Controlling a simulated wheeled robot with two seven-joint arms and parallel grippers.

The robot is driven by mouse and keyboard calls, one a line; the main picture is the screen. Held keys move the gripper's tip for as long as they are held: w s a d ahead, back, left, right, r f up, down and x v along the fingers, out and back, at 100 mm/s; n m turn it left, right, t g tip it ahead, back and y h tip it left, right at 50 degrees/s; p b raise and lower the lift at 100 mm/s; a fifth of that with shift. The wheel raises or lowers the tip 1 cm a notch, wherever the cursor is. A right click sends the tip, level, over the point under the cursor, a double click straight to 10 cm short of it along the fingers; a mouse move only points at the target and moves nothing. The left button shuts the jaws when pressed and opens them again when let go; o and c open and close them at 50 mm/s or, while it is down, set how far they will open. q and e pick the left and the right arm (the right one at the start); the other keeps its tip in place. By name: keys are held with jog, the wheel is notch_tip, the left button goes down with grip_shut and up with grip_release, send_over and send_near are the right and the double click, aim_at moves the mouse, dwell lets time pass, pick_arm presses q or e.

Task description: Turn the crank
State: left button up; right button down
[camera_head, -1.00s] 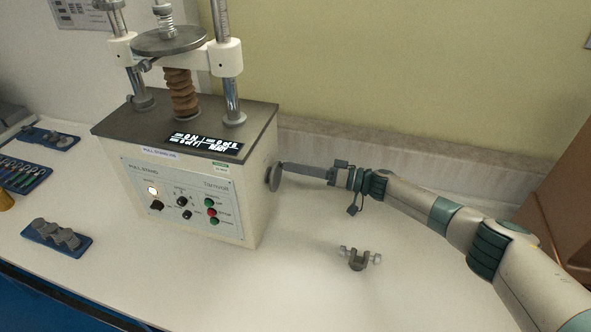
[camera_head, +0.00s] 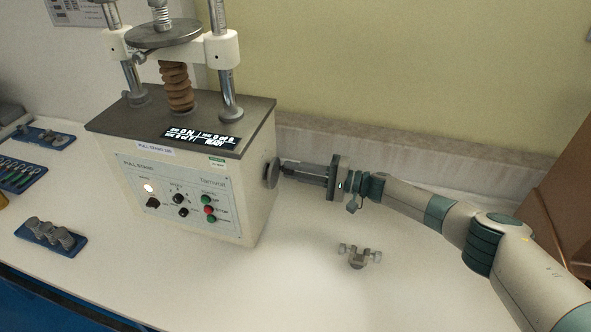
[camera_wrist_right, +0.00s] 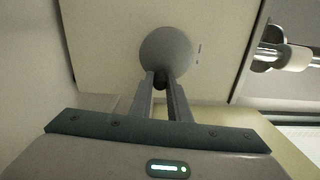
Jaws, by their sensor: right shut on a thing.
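The crank shows as a round grey disc (camera_head: 271,173) on the right side of the cream pull stand (camera_head: 250,205). In the right wrist view the disc (camera_wrist_right: 167,52) lies straight ahead, with a dark handle (camera_wrist_right: 163,83) at its lower edge. My right gripper (camera_head: 286,168) reaches in from the right. Its fingers (camera_wrist_right: 164,76) are shut on the handle, close in front of the disc. The gripper body is rolled so its wide side stands upright. The left gripper is not in view.
A small grey clamp fitting (camera_head: 358,257) lies on the white table below my right arm. Blue trays (camera_head: 75,246) with grey parts are at the left. A wall ledge (camera_head: 400,155) runs behind the arm. The front right of the table is clear.

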pick_arm(q)
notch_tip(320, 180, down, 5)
jog(key=b, duration=0.5)
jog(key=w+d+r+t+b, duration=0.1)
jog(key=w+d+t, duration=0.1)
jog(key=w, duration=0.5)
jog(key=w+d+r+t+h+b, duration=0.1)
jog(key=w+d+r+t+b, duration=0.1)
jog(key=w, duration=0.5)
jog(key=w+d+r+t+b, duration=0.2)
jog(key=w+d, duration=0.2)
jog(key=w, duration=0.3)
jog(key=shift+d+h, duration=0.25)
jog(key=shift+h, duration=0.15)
pick_arm(e)
jog(key=m, duration=0.3)
jog(key=s+f+m, duration=0.1)
jog(key=m, duration=0.2)
jog(key=f+m, duration=0.1)
jog(key=m, duration=0.3)
jog(key=shift+s+a+f, duration=0.1)
jog(key=shift+s+a, duration=0.1)
jog(key=shift+s, duration=0.2)
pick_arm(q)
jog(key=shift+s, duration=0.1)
pick_arm(e)
jog(key=c, duration=1.7)
grip_release()
